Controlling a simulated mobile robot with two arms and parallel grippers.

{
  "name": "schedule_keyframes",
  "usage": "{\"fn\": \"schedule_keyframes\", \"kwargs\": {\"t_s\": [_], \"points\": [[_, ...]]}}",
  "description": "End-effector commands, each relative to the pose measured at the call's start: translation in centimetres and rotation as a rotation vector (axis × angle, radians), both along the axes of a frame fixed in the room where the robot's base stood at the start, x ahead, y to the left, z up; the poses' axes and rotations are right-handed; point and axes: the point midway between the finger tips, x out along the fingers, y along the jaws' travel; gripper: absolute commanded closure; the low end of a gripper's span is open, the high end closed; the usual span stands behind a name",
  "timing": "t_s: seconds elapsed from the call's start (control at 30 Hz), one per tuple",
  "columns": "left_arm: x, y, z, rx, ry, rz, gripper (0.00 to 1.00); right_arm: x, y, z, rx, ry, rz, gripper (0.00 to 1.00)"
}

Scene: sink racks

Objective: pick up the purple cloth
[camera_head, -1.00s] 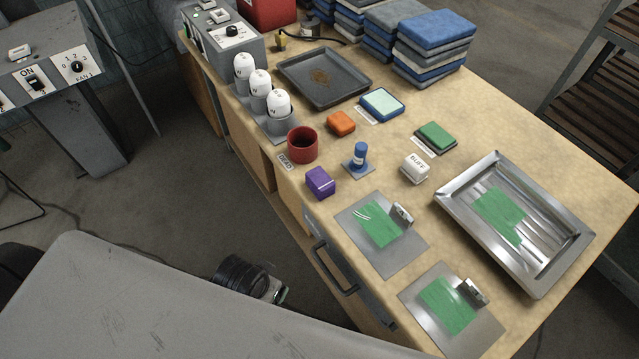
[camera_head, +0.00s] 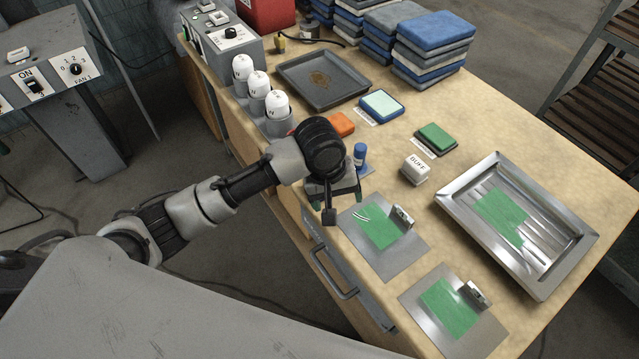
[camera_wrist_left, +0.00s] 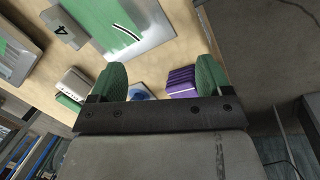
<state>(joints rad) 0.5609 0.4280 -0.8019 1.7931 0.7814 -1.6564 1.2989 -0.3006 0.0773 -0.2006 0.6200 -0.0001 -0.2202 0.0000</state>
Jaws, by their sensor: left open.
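The purple cloth (camera_wrist_left: 181,80), a small folded block with ridged sides, shows in the left wrist view between the two green-padded fingers, closer to the right-hand finger. In the head view it is hidden behind my left gripper. My left gripper (camera_head: 334,196) is open and empty over the table's front edge, where the cloth lies; it also shows in the left wrist view (camera_wrist_left: 160,78). I cannot tell whether a finger touches the cloth. My right gripper is not in view.
A blue bottle (camera_head: 360,157) stands close behind the left gripper. A white block (camera_head: 416,170) and a metal plate with a green patch (camera_head: 405,248) lie to the right. An orange block (camera_head: 341,124) is behind. A metal tray (camera_head: 455,208) is further right.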

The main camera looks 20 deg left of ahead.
Motion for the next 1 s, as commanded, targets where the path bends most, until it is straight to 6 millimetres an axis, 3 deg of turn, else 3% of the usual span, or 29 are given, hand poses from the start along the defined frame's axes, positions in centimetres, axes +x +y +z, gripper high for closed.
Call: {"fn": "schedule_keyframes", "kwargs": {"t_s": [0.03, 0.2, 0.4, 0.7, 1.0], "points": [[1.6, 1.0, 1.3, 0.039, 0.017, 0.07, 0.21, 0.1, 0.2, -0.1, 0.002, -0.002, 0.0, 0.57], [4.5, 3.8, 4.6, 0.129, 0.09, 0.316, 0.21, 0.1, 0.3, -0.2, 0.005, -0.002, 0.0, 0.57], [5.9, 5.6, 6.3, 0.176, 0.124, 0.471, 0.21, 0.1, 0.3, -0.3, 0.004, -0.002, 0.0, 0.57], [5.9, 5.7, 2.1, 0.179, 0.129, 0.488, 0.21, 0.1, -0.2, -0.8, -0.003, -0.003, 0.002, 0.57], [5.7, 5.5, -0.7, 0.179, 0.127, 0.486, 0.21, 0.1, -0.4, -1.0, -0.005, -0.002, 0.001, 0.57]]}}
